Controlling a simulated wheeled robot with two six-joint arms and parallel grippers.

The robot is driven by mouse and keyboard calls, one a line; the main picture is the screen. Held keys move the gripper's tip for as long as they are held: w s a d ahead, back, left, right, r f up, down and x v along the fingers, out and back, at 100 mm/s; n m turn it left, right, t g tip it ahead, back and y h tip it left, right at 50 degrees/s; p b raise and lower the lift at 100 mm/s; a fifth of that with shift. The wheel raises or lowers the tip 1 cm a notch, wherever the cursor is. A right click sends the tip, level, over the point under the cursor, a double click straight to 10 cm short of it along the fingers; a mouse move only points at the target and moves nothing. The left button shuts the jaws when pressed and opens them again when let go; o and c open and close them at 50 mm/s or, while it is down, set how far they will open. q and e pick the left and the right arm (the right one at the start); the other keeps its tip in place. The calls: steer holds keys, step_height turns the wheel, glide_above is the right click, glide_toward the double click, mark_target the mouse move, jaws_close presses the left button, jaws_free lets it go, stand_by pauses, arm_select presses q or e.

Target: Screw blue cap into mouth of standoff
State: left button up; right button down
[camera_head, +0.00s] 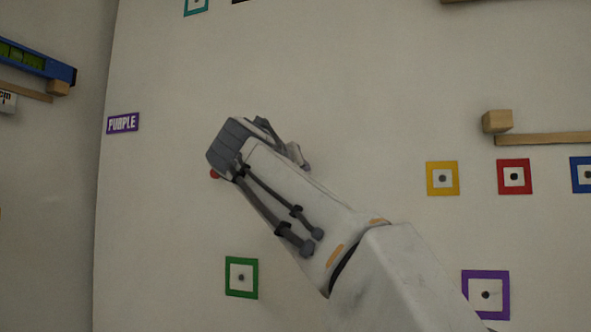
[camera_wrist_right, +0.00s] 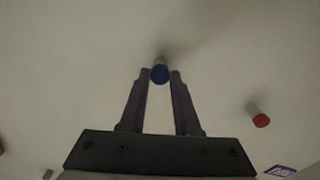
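My right arm reaches in from the lower right in the head view, and its right gripper (camera_head: 235,145) is up against the pale wall. The head view hides its fingertips and the cap. In the right wrist view, the blue cap (camera_wrist_right: 160,74) sits between the tips of my right gripper (camera_wrist_right: 160,76), with little or no gap at either side. A short grey standoff (camera_wrist_right: 160,61) shows just behind the cap, toward the wall. I cannot tell how deep the cap sits in its mouth. My left gripper is in neither view.
A red cap (camera_wrist_right: 261,120) on another standoff is right of the gripper; it also peeks out under the gripper in the head view (camera_head: 214,174). Coloured square frames, a PURPLE sign (camera_head: 123,123) and a wooden ledge with a block (camera_head: 497,121) are on the wall.

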steer(key=shift+f+m, duration=0.1)
steer(key=shift+m, duration=0.4)
steer(key=c, duration=0.6)
jaws_free()
steer(key=shift+o, duration=0.2)
